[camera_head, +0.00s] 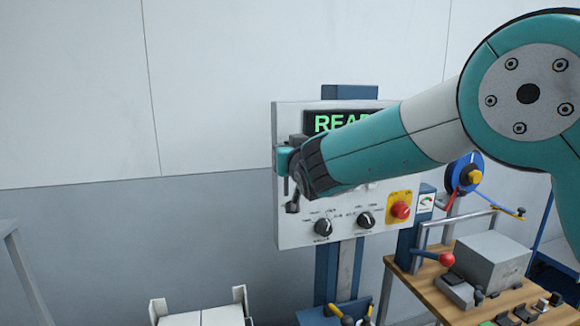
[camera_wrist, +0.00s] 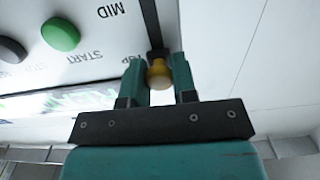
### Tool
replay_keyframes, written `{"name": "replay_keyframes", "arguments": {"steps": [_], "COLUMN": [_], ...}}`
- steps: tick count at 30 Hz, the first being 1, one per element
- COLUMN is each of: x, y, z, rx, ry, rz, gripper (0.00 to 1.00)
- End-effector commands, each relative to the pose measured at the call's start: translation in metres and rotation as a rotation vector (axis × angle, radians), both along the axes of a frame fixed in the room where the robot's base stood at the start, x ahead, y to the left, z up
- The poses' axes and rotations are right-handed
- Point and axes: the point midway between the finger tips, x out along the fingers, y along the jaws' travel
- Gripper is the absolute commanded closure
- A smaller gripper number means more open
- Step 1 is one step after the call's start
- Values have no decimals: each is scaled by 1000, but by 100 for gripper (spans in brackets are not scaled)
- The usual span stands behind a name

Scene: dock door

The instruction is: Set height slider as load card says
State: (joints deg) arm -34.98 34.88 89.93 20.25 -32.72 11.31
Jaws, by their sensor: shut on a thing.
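The height slider's yellow knob (camera_wrist: 159,74) sits between the two teal fingers of my gripper (camera_wrist: 157,64) in the wrist view. My gripper is shut on it. The knob is beside the label TOP, at one end of the dark slider slot (camera_wrist: 150,22); the label MID lies farther along the slot. The panel's display (camera_head: 322,122) shows green letters starting "REA"; the rest is covered. I cannot make out a load card.
A green START button (camera_wrist: 60,34) and a black button (camera_wrist: 10,50) are near the slider. The panel has two black dials (camera_head: 324,228) (camera_head: 366,219) and a red stop button (camera_head: 401,209). A cluttered wooden bench (camera_head: 428,285) stands at right.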

Motion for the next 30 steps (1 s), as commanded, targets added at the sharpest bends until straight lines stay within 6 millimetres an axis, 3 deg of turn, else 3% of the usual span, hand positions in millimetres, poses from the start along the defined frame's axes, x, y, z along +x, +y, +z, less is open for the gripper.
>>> {"name": "replay_keyframes", "arguments": {"steps": [6,7,9,10,20,25,30], "x": [0,1,1,1,-3,-27,-68], "y": [0,0,0,0,-1,-9,-22], "z": [7,7,7,6,3,-1,-2], "rx": [7,7,6,6,5,5,5], "ry": [-13,-13,-13,-12,-8,-8,-10], "rz": [-1,-1,-1,-1,-1,1,2], "gripper": [100,67,51,49,49,49,49]}}
